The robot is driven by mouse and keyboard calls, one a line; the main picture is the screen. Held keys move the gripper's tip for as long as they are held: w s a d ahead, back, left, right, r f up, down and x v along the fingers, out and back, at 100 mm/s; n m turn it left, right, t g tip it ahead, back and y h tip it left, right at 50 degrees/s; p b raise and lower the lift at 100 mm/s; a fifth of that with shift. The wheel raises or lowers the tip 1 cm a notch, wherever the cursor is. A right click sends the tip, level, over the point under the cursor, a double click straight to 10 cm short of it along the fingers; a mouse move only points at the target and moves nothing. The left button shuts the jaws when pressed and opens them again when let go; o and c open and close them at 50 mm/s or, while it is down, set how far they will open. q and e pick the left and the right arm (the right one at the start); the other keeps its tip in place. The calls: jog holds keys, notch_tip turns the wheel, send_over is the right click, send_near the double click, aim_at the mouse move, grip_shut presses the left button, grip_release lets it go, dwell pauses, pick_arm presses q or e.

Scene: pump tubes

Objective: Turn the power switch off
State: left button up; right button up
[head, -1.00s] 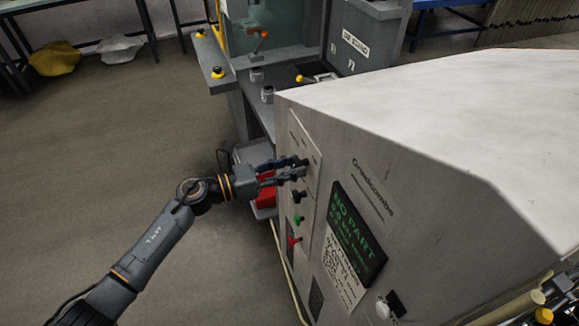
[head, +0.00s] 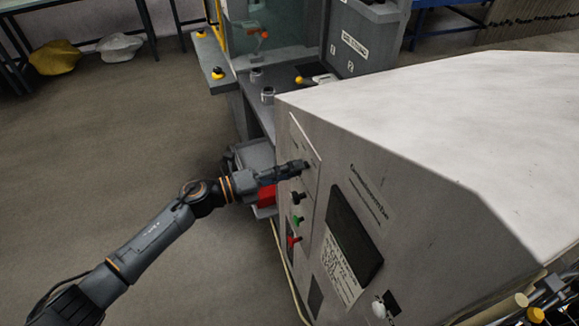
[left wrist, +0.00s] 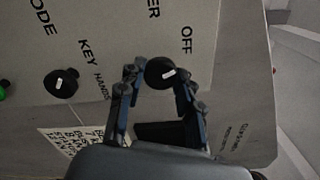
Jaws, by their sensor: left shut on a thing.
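The power switch is a round black knob with a white mark, in the left wrist view (left wrist: 160,71), beside the word OFF and a label ending in "ER". It is on the upper part of the grey machine's side panel (head: 318,180). My left gripper (head: 301,166) reaches it from the left. In the left wrist view my left gripper (left wrist: 161,76) is shut on the knob, one fingertip on each side. In the head view the fingers mostly hide the knob. The panel's display (head: 355,232) is dark. My right gripper is not in view.
Below the power switch on the same panel are a black knob (head: 298,197), a green button (head: 298,219) and a red button (head: 294,240). A red box (head: 265,196) is behind my left gripper. Open floor lies to the left.

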pick_arm(q)
jog(key=shift+r+n+p, duration=0.1)
jog(key=shift+n+p, duration=0.7)
jog(key=shift+n, duration=1.5)
jog(key=o, duration=1.1)
jog(key=shift+o, duration=0.2)
jog(key=v, duration=1.2)
jog(key=shift+w, duration=0.1)
